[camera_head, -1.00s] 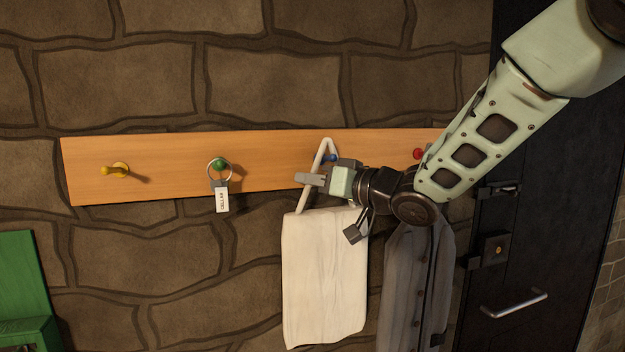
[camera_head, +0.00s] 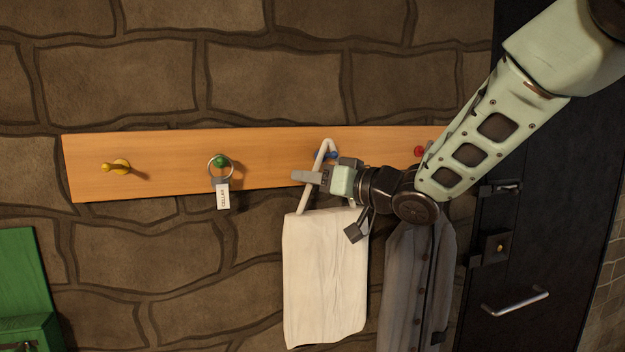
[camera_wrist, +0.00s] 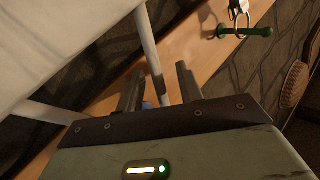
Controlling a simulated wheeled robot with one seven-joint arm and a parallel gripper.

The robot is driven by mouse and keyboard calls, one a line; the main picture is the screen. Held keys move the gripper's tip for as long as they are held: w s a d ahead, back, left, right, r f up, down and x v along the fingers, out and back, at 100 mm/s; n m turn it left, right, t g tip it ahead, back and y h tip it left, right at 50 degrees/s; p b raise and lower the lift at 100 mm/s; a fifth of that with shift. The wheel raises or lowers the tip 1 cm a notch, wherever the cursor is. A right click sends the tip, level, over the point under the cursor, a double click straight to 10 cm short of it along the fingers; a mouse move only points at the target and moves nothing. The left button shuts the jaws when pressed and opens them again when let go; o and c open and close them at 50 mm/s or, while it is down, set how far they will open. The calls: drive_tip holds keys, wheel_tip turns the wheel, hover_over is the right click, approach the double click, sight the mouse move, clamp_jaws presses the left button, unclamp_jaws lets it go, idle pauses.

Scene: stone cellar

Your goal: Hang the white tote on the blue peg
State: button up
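The white tote (camera_head: 325,275) hangs upright in front of the wall, below the wooden board. Its pale handle rises to a narrow loop around the blue peg (camera_head: 333,155); I cannot tell whether the loop bears on the peg. My gripper (camera_head: 308,177) is at the handle, just below and left of the peg. In the wrist view my fingers (camera_wrist: 160,88) stand apart, with a handle strap (camera_wrist: 150,55) running down between them and a bit of blue peg (camera_wrist: 147,105) behind. The tote (camera_wrist: 60,45) fills the upper left there.
The wooden board (camera_head: 260,150) also carries a yellow peg (camera_head: 118,166), a green peg (camera_head: 219,160) with a ring and tag (camera_head: 223,196), and a red peg (camera_head: 420,151). A grey garment (camera_head: 405,285) hangs close right of the tote. A dark door (camera_head: 530,250) is far right.

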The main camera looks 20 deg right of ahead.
drive_tip(key=shift+s+d+f, duration=0.1)
drive_tip(key=b+v, duration=0.4)
drive_tip(key=v, duration=1.3)
drive_tip(key=shift+b, duration=0.35)
drive_tip(key=a+f+g+h+b, duration=0.2)
drive_tip(key=a+f+h, duration=0.25)
drive_tip(key=f, duration=0.55)
drive_tip(key=a+f+g+h+b, duration=0.25)
drive_tip(key=a+f, duration=0.25)
drive_tip(key=f, duration=0.5)
drive_tip(key=s+a+f+n+g+h, duration=0.1)
drive_tip(key=s+a+f+g, duration=0.1)
drive_tip(key=s, duration=0.5)
drive_tip(key=s+a+f+n+g+h+b, duration=0.1)
drive_tip(key=s+a+f+n+g, duration=0.1)
drive_tip(key=s+f+g, duration=0.2)
drive_tip(key=s+a+f+n+g, duration=0.1)
drive_tip(key=s+a+f+g, duration=0.2)
drive_tip(key=s+f, duration=0.3)
drive_tip(key=s+g, duration=0.1)
drive_tip(key=s, duration=0.3)
drive_tip(key=shift+f+n+h+b, duration=0.2)
drive_tip(key=shift+n+h+b, duration=0.1)
drive_tip(key=shift+h+b, duration=0.1)
